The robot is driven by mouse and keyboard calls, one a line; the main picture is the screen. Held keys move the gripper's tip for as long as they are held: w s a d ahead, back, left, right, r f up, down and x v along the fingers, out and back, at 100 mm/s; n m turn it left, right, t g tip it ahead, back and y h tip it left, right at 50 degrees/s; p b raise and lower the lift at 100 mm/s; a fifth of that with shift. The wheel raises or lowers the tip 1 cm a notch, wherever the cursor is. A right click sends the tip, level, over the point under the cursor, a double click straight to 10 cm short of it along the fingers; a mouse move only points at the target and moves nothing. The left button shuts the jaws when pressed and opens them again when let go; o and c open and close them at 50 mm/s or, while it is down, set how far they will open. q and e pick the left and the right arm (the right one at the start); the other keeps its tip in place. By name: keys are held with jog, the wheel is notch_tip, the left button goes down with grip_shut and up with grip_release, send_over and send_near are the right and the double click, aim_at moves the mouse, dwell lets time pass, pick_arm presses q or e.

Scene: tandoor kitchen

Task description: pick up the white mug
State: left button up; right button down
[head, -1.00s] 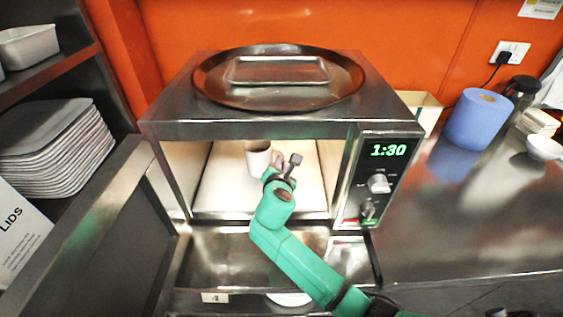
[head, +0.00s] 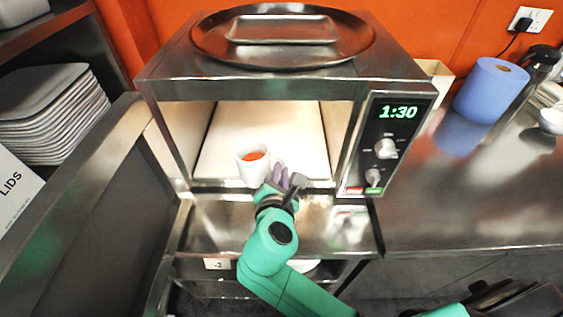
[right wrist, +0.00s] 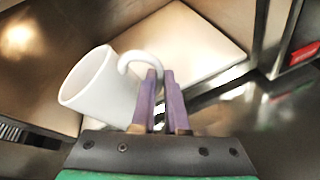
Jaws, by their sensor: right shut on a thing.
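The white mug (head: 251,172) is at the front of the open microwave's mouth, toward the middle, with something orange-red showing inside its rim. In the right wrist view the mug (right wrist: 106,90) shows its curved handle between the purple fingers. My right gripper (head: 282,178) is shut on the mug's handle, to the right of the mug's body. The same gripper shows in the right wrist view (right wrist: 160,90). Whether the mug's base touches the microwave floor cannot be told. My left gripper is not in view.
A round tray (head: 215,52) lies on top. Its open door (head: 100,215) stands at the left. A blue roll (head: 490,90) stands on the steel counter at right.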

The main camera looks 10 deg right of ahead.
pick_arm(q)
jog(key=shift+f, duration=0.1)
pick_arm(e)
jog(key=shift+s+a+r, duration=0.1)
jog(key=shift+s+a, duration=0.05)
jog(key=shift+s, duration=0.35)
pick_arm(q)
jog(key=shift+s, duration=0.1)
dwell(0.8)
